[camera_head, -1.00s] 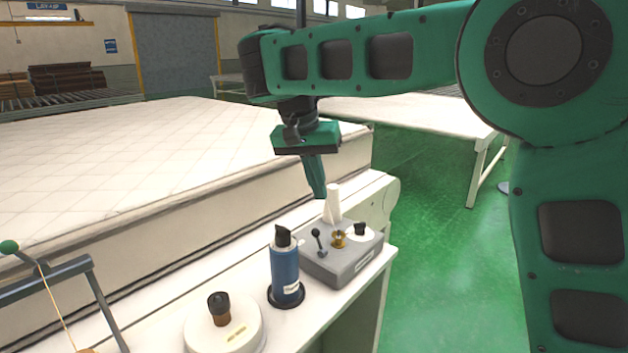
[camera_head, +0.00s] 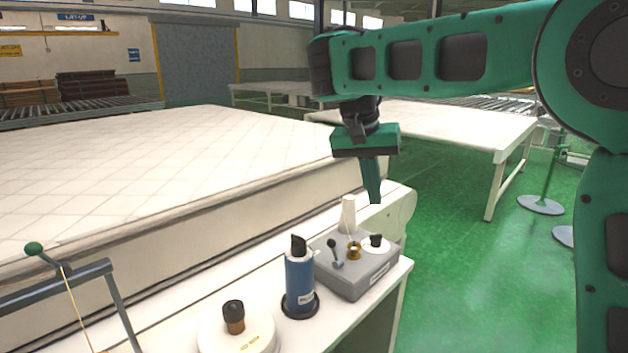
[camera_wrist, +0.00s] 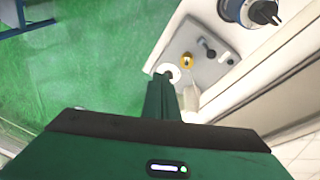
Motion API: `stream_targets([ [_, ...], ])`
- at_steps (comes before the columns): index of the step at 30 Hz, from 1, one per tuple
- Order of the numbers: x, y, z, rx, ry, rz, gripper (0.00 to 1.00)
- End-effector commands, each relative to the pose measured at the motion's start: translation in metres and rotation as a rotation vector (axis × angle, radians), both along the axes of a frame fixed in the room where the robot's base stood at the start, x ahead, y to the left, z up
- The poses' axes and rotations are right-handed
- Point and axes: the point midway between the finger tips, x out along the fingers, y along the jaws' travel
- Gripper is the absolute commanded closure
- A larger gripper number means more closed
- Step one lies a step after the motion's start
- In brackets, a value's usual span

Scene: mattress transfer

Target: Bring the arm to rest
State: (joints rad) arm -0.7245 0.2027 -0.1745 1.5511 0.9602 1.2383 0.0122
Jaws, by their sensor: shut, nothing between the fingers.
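My gripper (camera_head: 374,201) hangs pointing down in the head view, above the right end of the white bench (camera_head: 262,279). Its fingers are closed together and hold nothing. The fingertips show above and a little behind the grey control box (camera_head: 343,272). In the wrist view my gripper (camera_wrist: 163,76) points toward the same grey box (camera_wrist: 205,75), with green floor on its left. How high the tips are above the bench is hard to tell.
A white table (camera_head: 450,122) stands at the back right. Open green floor (camera_head: 455,240) lies right of the bench.

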Motion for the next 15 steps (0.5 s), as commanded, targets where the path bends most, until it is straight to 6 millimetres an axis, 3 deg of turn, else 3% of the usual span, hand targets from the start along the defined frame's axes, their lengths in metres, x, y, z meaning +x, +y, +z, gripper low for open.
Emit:
stream_targets([
  [1, -0.007, -0.038, -0.001, 0.0, 0.013, -0.022, 1.0],
  [6, -0.046, -0.137, -0.017, 0.009, 0.06, -0.056, 1.0],
  [12, -0.118, -0.223, -0.047, 0.05, 0.109, -0.09, 1.0],
  [15, -0.16, -0.252, -0.065, 0.081, 0.129, -0.108, 1.0],
])
